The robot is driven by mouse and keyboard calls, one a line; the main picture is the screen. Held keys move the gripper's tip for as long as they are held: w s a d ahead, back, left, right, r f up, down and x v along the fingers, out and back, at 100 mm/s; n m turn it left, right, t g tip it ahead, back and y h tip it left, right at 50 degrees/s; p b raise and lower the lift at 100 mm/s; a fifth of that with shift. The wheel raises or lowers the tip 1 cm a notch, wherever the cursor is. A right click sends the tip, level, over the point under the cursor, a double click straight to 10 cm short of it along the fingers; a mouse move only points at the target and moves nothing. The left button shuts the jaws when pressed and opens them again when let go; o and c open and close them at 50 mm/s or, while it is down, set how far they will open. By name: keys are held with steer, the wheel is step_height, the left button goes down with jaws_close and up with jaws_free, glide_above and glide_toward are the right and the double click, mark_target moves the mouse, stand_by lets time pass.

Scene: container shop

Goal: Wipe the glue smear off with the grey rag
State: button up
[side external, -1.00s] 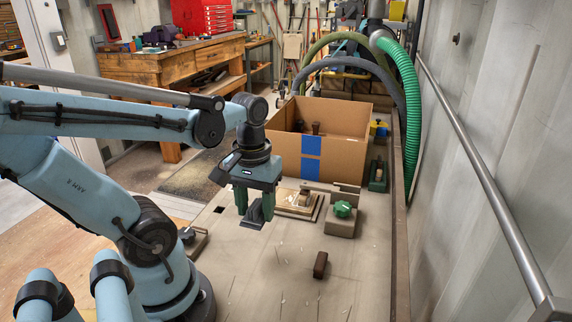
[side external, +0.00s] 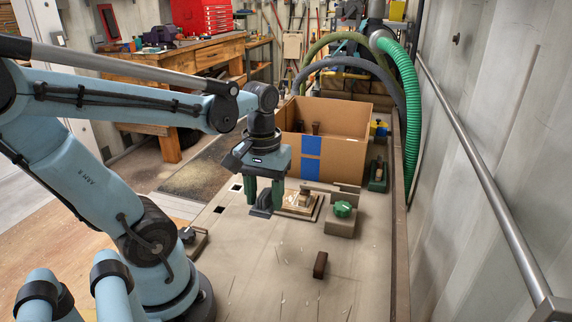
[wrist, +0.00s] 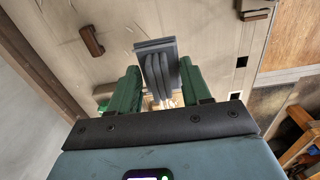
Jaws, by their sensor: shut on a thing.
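My gripper (side external: 264,195) has green fingers and is shut on the grey rag (side external: 262,211), a dark grey folded piece. In the wrist view the rag (wrist: 157,62) shows between the fingers, with several folds and a flat edge. The gripper is just left of a pale wooden board (side external: 300,202) in the side view. I cannot tell whether the rag touches the bench or the board.
A green-knobbed block (side external: 342,212) stands right of the board. A cardboard box (side external: 345,125) with blue tape stands behind it. A small brown block (side external: 320,265) lies on the bench (side external: 270,290) nearer the camera. The front bench area is mostly clear.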

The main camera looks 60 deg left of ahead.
steer(key=w+a+f, duration=0.1)
steer(key=w+a, duration=0.8)
steer(key=a, duration=0.1)
steer(key=shift+a+f, duration=0.15)
steer(key=shift+f, duration=1.1)
steer(key=shift+a+f, duration=0.1)
steer(key=shift+f, duration=1.15)
